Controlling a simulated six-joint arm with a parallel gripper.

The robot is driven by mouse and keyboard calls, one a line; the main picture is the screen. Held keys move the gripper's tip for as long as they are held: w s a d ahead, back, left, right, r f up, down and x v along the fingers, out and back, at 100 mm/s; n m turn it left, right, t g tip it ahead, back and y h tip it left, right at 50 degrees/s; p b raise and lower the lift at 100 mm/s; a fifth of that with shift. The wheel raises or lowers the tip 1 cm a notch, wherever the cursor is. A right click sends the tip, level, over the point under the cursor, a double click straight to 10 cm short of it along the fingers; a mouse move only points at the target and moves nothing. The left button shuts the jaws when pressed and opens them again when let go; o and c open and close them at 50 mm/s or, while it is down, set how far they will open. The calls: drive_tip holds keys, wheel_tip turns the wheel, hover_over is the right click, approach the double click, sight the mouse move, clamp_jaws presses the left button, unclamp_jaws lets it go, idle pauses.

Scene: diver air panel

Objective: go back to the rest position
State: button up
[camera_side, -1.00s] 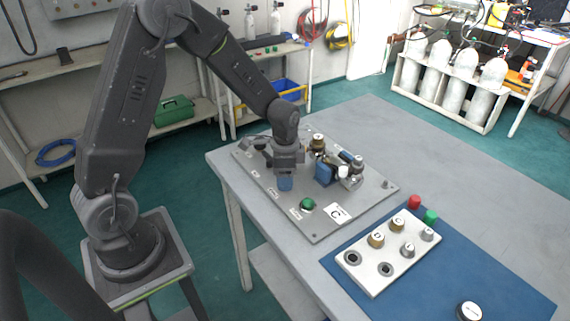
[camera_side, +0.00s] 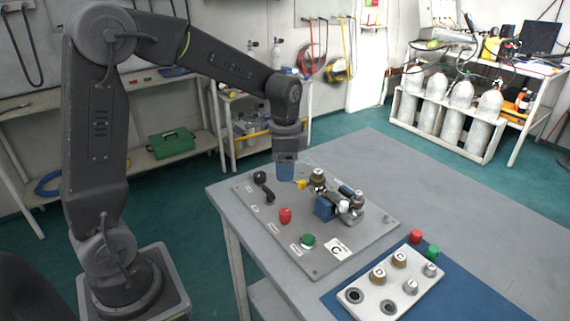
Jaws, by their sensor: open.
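My gripper (camera_side: 286,178) points straight down, its blue fingertips above the back part of the grey panel (camera_side: 318,263), with a gap below them. It is open and holds nothing that I can see. The panel lies on the grey table. On its left side are a black knob (camera_side: 260,176), a black lever (camera_side: 268,194), a red knob (camera_side: 285,215) and a green knob (camera_side: 308,240). A yellow part (camera_side: 301,184), a brass knob (camera_side: 318,177) and a blue block with metal fittings (camera_side: 325,208) stand behind and to the right. A card marked C (camera_side: 336,248) lies at the front.
A white tray (camera_side: 376,308) with brass and silver knobs and two empty holes lies on a blue mat (camera_side: 466,300). A red cap (camera_side: 416,236) and a green cap (camera_side: 432,251) stand behind it. The table's right side (camera_side: 430,180) is clear. Shelves stand behind my arm.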

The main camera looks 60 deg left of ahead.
drive_tip(key=s+d+r+n+t, duration=0.2)
drive_tip(key=s+d+r+n, duration=0.1)
drive_tip(key=s, duration=0.6)
drive_tip(key=s+d+r+n+t, duration=0.3)
drive_tip(key=s+d+r+n, duration=0.1)
drive_tip(key=s, duration=0.5)
drive_tip(key=shift+d+r+t, duration=0.2)
drive_tip(key=shift+r+t, duration=0.1)
drive_tip(key=shift+r, duration=0.15)
drive_tip(key=shift+c, duration=0.3)
